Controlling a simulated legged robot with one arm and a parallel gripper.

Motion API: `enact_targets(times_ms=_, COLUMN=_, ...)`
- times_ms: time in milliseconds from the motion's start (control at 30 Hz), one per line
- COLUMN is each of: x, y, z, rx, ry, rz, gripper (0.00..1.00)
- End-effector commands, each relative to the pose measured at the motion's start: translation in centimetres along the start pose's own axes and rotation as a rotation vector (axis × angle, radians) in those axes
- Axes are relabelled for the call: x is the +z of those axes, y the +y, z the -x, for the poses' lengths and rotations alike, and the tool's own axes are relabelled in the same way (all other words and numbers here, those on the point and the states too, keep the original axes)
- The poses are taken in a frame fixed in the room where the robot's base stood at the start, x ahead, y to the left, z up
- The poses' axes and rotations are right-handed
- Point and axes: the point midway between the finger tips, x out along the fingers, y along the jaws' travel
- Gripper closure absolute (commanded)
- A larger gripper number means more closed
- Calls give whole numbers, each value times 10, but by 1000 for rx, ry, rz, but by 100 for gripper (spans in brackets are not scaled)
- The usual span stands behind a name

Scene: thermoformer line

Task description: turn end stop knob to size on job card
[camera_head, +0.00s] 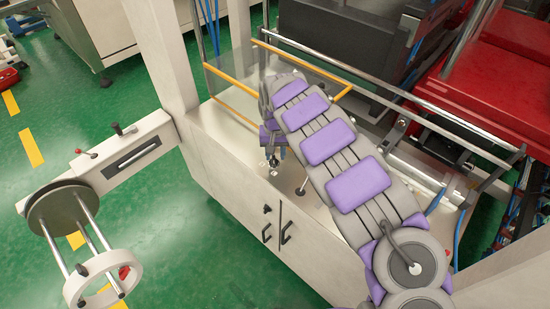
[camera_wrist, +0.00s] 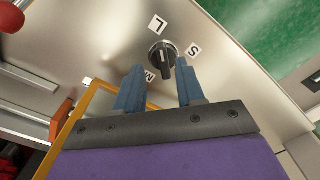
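The end stop knob (camera_wrist: 161,56) is a round black knob with a raised grip bar, on a pale metal panel. White labels L (camera_wrist: 157,24), S (camera_wrist: 194,49) and M (camera_wrist: 150,75) surround it. I cannot tell surely which label the bar points at. My gripper (camera_wrist: 160,66) has its two blue fingers apart, with the knob beyond and between the tips; the right tip is close to its edge. Contact is not clear. In the head view my gripper (camera_head: 272,151) points down just above the knob (camera_head: 273,162). I make out no job card.
An orange-yellow rail (camera_head: 304,64) and clear guard stand behind the panel. Cabinet handles (camera_head: 287,233) are on the front below. A handwheel (camera_head: 104,277) on a side arm is at the left. A red machine block (camera_head: 490,105) is at the right. A red ball (camera_wrist: 10,17) shows in the wrist view.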

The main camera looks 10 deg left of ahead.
Motion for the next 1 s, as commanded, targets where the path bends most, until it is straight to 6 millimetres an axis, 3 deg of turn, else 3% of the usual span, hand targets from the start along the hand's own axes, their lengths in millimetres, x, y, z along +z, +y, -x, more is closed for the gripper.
enact_targets(times_ms=200, x=1, y=-2, z=-19, rx=2, ry=-3, rz=3, gripper=62)
enact_targets(times_ms=533, x=1, y=1, z=-20, rx=-2, ry=-1, rz=1, gripper=63)
enact_targets(times_ms=900, x=0, y=-1, z=-20, rx=2, ry=-1, rz=3, gripper=98)
enact_targets(times_ms=1000, x=0, y=-1, z=-21, rx=2, ry=-1, rz=3, gripper=100)
